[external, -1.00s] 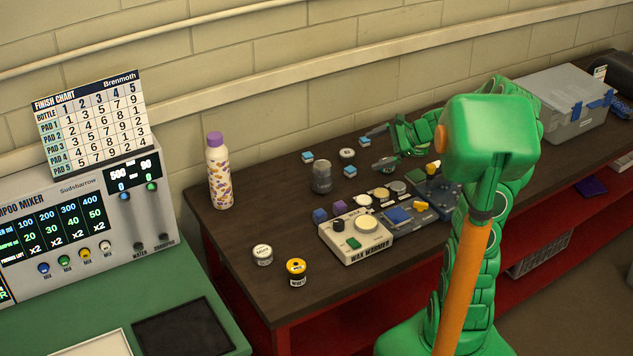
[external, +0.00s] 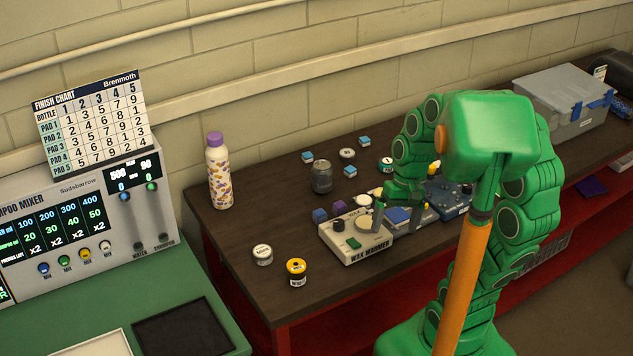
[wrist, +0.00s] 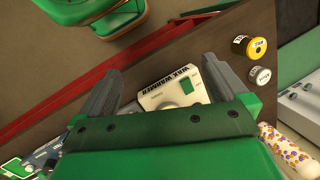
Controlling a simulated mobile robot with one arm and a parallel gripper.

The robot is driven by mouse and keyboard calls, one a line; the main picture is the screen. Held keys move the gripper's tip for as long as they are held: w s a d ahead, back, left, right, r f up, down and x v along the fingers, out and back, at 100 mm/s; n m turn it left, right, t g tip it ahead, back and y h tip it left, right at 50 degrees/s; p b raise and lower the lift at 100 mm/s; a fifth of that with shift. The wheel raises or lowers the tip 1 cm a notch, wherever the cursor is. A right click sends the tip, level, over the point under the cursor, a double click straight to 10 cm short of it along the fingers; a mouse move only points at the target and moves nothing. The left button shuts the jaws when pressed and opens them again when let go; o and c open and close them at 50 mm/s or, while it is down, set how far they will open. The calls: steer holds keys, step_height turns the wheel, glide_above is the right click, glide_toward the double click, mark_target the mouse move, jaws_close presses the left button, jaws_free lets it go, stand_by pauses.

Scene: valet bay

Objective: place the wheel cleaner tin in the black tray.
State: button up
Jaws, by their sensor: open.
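Two small tins stand near the front left corner of the dark bench: a yellow-lidded tin (external: 296,272) and a white-lidded tin (external: 262,255). Their labels are too small for me to tell which is the wheel cleaner. In the wrist view the yellow-lidded tin (wrist: 244,46) and white-lidded tin (wrist: 260,76) are at upper right, beyond the right finger. The black tray (external: 184,336) lies on the green counter at lower left and looks empty. My gripper (external: 399,214) is open and empty above the wax warmer, right of both tins; its fingers (wrist: 156,78) straddle the warmer in the wrist view.
The wax warmer (external: 357,239) is under my gripper, with blue and grey gear beside it. A dark grey can (external: 321,176), a patterned bottle (external: 218,172) and small blue blocks stand behind. Bench space around the two tins is clear.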

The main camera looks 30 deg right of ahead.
steer(key=s+d+n+h, duration=0.3)
steer(key=s+d, duration=0.1)
steer(key=s, duration=0.3)
steer(key=shift+s+d+r, duration=0.15)
steer(key=shift+d, duration=0.05)
